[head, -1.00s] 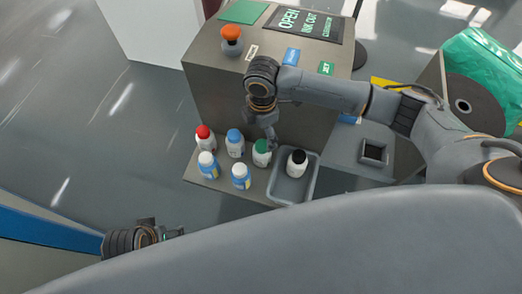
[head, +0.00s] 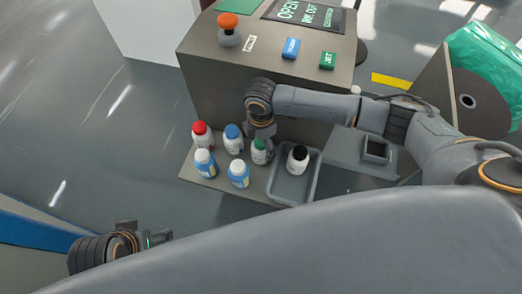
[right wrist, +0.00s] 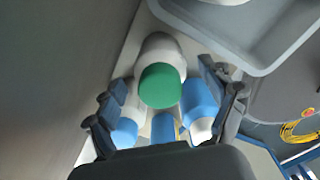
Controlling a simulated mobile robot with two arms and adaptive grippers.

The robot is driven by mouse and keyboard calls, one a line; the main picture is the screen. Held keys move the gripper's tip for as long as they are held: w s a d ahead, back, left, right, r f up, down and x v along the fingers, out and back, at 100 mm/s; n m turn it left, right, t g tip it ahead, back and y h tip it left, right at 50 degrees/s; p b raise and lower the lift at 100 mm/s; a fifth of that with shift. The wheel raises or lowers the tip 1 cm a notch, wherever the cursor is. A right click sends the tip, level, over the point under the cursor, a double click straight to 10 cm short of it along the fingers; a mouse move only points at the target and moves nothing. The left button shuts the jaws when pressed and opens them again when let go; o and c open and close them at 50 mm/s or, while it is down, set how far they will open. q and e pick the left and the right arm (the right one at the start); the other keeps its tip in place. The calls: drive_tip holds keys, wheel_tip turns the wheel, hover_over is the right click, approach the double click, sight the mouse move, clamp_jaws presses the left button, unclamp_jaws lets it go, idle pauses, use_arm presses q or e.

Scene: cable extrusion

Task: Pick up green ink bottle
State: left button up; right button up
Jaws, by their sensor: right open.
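The green ink bottle (head: 259,155), white with a green cap, stands upright on a low shelf between the blue-capped bottle and a grey tray. My right gripper (head: 265,143) is above it, pointing down and partly covering its cap in the head view. In the right wrist view my right gripper (right wrist: 162,108) is open. The green cap (right wrist: 161,87) shows between its two spread fingers, with no clear contact. My left gripper (head: 160,238) is low at the left, away from the bottles; its jaws are too small to judge.
Close by stand a red-capped bottle (head: 201,135), a blue-capped bottle (head: 233,140) and two blue-and-white bottles (head: 205,163) (head: 239,175). A black-capped bottle (head: 298,160) stands in the grey tray (head: 280,190). The machine cabinet (head: 215,85) rises just behind.

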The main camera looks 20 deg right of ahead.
drive_tip(key=shift+r, duration=0.1)
clamp_jaws()
idle(0.3)
